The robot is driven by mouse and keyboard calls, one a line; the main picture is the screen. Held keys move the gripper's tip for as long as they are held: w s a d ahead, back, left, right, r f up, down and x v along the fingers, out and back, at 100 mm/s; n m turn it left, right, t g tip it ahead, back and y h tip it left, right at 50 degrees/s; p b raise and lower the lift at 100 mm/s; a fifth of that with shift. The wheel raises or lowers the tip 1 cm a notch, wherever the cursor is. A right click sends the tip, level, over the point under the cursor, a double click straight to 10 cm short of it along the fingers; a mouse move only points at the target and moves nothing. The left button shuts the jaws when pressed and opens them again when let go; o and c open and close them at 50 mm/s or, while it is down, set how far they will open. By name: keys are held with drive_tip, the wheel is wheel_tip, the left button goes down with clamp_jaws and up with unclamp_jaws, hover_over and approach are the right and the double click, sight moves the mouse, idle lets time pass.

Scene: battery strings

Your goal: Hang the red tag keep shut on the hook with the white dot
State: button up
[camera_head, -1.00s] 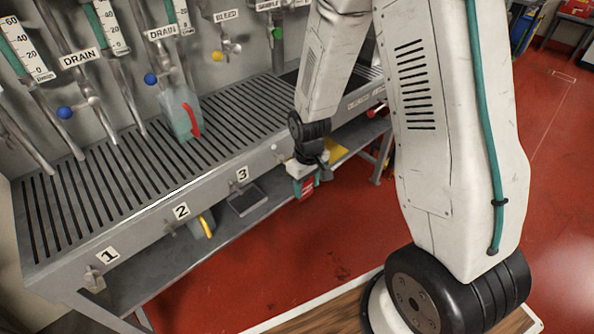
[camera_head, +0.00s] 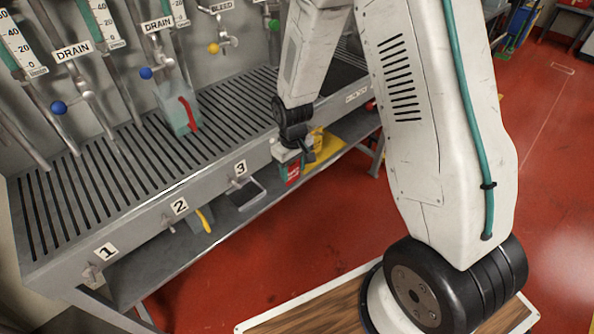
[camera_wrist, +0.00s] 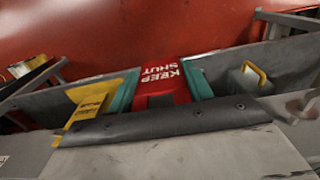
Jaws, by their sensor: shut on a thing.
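The red tag (camera_wrist: 161,83) reads KEEP SHUT, upside down in the wrist view. My gripper (camera_wrist: 160,90) is shut on it, with a teal finger on each side. In the head view the red tag (camera_head: 293,173) hangs below my gripper (camera_head: 288,158), in front of the bench's front edge. A small white dot (camera_head: 272,141) shows on that edge, just left of my gripper and apart from the tag. The hook at this dot is too small or hidden to make out.
The bench front carries labels 1 (camera_head: 105,251), 2 (camera_head: 180,206) and 3 (camera_head: 240,168), with small hooks below. A yellow item (camera_head: 325,150) lies behind my gripper. The red floor before the bench is clear.

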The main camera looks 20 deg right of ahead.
drive_tip(key=shift+w+a+f, duration=0.2)
drive_tip(key=shift+w+a, duration=0.05)
drive_tip(key=shift+w, duration=0.55)
drive_tip(key=shift+w+a+f, duration=0.15)
drive_tip(key=shift+w+a, duration=0.15)
drive_tip(key=shift+w, duration=0.45)
drive_tip(key=shift+w+a+f, duration=0.2)
drive_tip(key=shift+w+a, duration=0.05)
drive_tip(key=shift+w, duration=0.55)
drive_tip(key=shift+w+a, duration=0.15)
